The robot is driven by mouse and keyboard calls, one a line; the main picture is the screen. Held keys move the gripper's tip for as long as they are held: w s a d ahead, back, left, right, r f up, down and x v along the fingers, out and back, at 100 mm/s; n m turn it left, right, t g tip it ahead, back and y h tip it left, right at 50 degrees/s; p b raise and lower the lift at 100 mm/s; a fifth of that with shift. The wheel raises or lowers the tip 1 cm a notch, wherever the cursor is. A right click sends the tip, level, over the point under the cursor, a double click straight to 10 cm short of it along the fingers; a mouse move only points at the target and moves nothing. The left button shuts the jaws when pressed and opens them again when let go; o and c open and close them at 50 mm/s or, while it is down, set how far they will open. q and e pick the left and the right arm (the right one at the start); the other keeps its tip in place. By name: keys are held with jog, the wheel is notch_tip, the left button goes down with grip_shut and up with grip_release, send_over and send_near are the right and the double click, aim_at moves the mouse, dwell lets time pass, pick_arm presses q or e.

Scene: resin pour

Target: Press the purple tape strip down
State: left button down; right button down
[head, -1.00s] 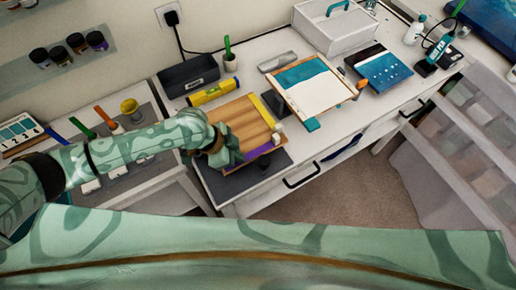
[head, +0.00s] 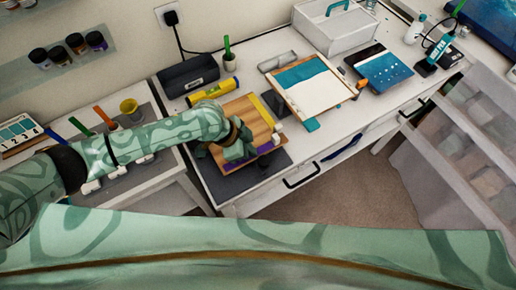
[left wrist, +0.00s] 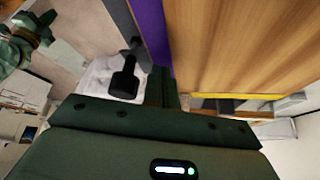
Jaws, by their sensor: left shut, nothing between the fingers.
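The wooden board (head: 258,118) lies on a dark mat on the white bench. The purple tape strip (head: 265,147) runs along its front edge, partly hidden by my left gripper (head: 236,153). In the left wrist view the purple strip (left wrist: 150,30) lies along the board's left edge, and my left gripper's fingers (left wrist: 161,80) are at its lower end. The fingers are shut and empty. I cannot tell whether they touch the strip. A green patterned part that looks like my right gripper (left wrist: 28,36) shows at the upper left of the wrist view, its jaws unclear.
A yellow roll (head: 211,92) and a dark box (head: 188,74) stand behind. A clipboard (head: 312,92) lies to the right.

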aim_at(267, 148)
pick_arm(q)
jog(key=shift+w+d, duration=0.6)
jog(key=shift+d, duration=0.25)
jog(key=shift+w+d+f+b, duration=0.1)
jog(key=shift+w+d+b, duration=0.35)
jog(key=shift+d, duration=0.3)
notch_tip(267, 148, up, 5)
jog(key=p, duration=0.5)
jog(key=shift+w+p, duration=0.1)
jog(key=shift+p, duration=0.3)
